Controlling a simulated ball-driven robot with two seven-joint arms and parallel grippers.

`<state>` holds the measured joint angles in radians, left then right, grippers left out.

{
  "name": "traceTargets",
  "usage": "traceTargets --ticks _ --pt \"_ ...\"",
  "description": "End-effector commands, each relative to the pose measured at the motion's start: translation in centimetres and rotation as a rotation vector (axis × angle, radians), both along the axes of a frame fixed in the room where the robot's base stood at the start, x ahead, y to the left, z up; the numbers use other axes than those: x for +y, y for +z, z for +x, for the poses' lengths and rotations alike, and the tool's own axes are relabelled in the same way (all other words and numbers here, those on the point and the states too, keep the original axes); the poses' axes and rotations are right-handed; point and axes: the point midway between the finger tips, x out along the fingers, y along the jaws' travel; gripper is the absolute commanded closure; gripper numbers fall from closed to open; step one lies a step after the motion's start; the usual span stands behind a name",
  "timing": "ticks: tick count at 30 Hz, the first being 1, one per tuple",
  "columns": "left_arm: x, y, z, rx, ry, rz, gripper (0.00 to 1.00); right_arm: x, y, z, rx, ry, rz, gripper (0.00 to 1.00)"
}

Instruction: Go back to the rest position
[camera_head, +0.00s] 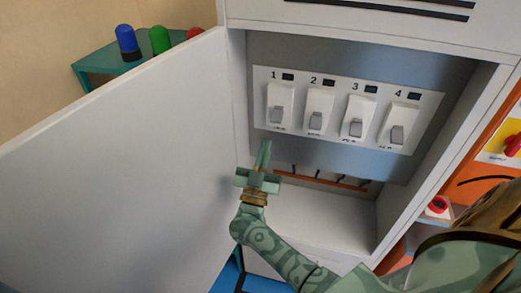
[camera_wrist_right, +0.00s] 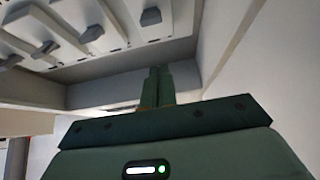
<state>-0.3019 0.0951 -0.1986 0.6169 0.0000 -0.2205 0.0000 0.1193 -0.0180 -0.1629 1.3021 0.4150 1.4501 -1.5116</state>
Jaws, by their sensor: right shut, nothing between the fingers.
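My right gripper (camera_head: 264,155) is in the cabinet's opening, just below breaker switch 1 (camera_head: 279,106) and apart from it as far as I can tell. Its fingers are shut with nothing between them. They also show in the right wrist view (camera_wrist_right: 157,85), pointing up towards the cabinet's inside. The switch panel (camera_head: 340,82) carries switches numbered 1 to 4, with grey levers that all point down. My right arm comes in from the lower right. My left gripper is not in view.
The cabinet (camera_head: 232,80) has its white door (camera_head: 120,160) swung open to the left. Wires hang from an orange bar (camera_head: 325,182) under the panel. A teal shelf (camera_head: 95,62) holds blue, green and red domed items. An orange panel with a red knob (camera_head: 513,146) is at right.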

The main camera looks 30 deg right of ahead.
Motion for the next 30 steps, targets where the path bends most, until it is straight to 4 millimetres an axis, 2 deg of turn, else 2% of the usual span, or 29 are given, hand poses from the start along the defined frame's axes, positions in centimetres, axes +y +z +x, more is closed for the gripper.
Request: traceTargets --ticks 10,20,22,23,26,29,30 --pt "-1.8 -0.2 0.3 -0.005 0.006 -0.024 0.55 -0.2 -0.4 0.0 0.000 0.002 0.000 1.00" --pt "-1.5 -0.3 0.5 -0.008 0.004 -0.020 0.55 -0.1 -0.4 0.0 0.001 0.003 -0.001 1.00" --pt "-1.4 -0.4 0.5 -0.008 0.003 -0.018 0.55 0.1 -1.2 0.1 0.018 0.020 -0.010 1.00" --pt "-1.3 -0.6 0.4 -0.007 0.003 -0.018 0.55 0.3 -1.9 0.2 0.035 0.040 -0.016 1.00" --pt "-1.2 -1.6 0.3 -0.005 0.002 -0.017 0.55 1.9 -6.4 0.7 0.147 0.161 -0.055 1.00" --pt "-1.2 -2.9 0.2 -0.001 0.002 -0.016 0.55 4.2 -14.0 0.6 0.336 0.342 -0.078 1.00" --pt "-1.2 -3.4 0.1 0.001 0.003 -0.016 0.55 5.2 -17.5 0.1 0.427 0.417 -0.077 1.00"
